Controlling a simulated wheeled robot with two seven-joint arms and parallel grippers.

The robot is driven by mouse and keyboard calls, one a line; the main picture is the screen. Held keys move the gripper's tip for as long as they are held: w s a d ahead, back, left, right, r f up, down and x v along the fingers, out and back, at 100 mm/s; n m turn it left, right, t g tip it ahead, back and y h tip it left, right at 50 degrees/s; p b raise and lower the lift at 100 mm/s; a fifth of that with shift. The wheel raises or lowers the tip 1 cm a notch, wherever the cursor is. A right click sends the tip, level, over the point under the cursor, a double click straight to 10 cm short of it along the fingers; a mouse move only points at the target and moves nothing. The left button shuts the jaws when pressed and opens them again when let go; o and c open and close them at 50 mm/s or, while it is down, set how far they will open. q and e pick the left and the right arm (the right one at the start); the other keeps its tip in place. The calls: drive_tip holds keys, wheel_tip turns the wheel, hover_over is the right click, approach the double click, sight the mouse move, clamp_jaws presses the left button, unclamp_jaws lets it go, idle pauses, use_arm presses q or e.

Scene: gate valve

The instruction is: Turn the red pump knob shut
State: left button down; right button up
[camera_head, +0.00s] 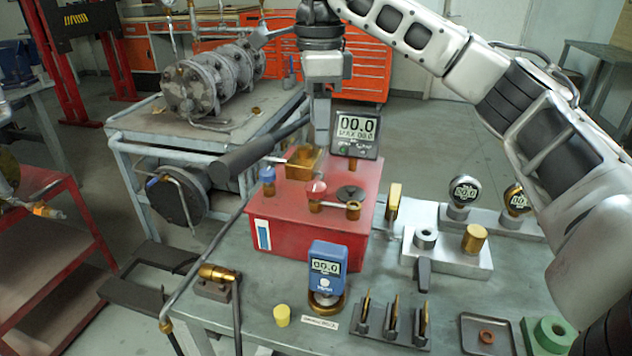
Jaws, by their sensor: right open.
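The red pump (292,228) is a red box on the bench. Its red knob (316,187) stands on a brass stem on the pump's top, near the front. My right gripper (321,140) points down from above. Its fingers show nearly edge-on, above and behind the red knob and beside the brass block (300,163) on the pump top. It is open and apart from the knob in the picture. The exact gap to the brass block cannot be told. My left gripper is not in view.
A display (356,129) reading 00.0 stands behind the pump, close right of my gripper. A black-handled lever (250,155) extends left. A blue-capped fitting (267,177) stands left of the knob. A blue gauge (328,268) stands in front. Several fittings crowd the bench's right side.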

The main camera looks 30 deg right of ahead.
sight(318, 184)
wheel_tip(318, 184, down, 11)
drive_tip(key=shift+f+b, duration=0.1)
drive_tip(key=shift+b, duration=0.8)
